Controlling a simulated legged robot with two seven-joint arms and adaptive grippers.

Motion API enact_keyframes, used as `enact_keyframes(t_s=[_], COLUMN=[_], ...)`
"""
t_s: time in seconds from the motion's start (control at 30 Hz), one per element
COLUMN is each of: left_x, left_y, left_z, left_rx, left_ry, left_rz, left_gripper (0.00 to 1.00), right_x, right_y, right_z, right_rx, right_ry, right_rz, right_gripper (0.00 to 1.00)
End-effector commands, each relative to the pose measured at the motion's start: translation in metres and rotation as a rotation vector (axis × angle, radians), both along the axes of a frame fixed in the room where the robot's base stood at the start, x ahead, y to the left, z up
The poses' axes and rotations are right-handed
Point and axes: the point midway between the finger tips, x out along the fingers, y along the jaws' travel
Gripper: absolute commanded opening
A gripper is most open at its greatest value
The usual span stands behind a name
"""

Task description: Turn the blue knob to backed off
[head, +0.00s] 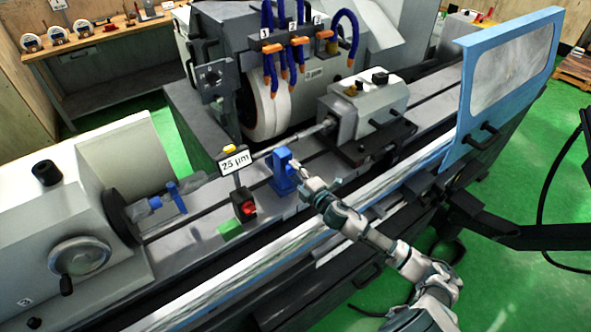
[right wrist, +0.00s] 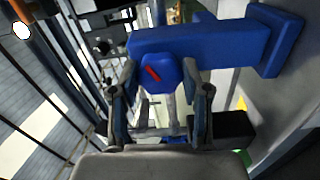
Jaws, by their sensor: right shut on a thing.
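The blue knob (right wrist: 160,74) has a red line on its face, slanting from upper left to lower right. In the right wrist view it sits at the front of a blue bracket arm (right wrist: 200,42). The two fingers of my right gripper (right wrist: 158,95) are on either side of it, closed on it. In the head view my right gripper (head: 298,170) is at the right side of the blue support (head: 282,177) on the grinder bed and hides the knob. The sign above the bed (head: 235,161) reads 25 µm. My left gripper is not in view.
The grinding wheel (head: 268,108) and blue hoses with orange ends stand behind the support. A black box with a red knob (head: 244,208) is just left of it. The blue-framed door (head: 470,110) is at the right. Green floor lies in front.

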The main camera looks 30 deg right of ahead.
Motion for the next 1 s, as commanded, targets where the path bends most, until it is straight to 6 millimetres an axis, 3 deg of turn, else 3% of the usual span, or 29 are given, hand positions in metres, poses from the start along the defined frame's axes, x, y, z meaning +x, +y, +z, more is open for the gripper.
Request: enact_keyframes(t_s=[1.0], left_x=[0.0], left_y=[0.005], left_z=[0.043], left_rx=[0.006], left_ry=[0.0], left_rz=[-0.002], left_gripper=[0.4], right_x=[0.0], right_y=[-0.002], right_z=[-0.003], right_rx=[-0.917], right_ry=[-0.062], right_rz=[-0.005], right_gripper=[0.12])
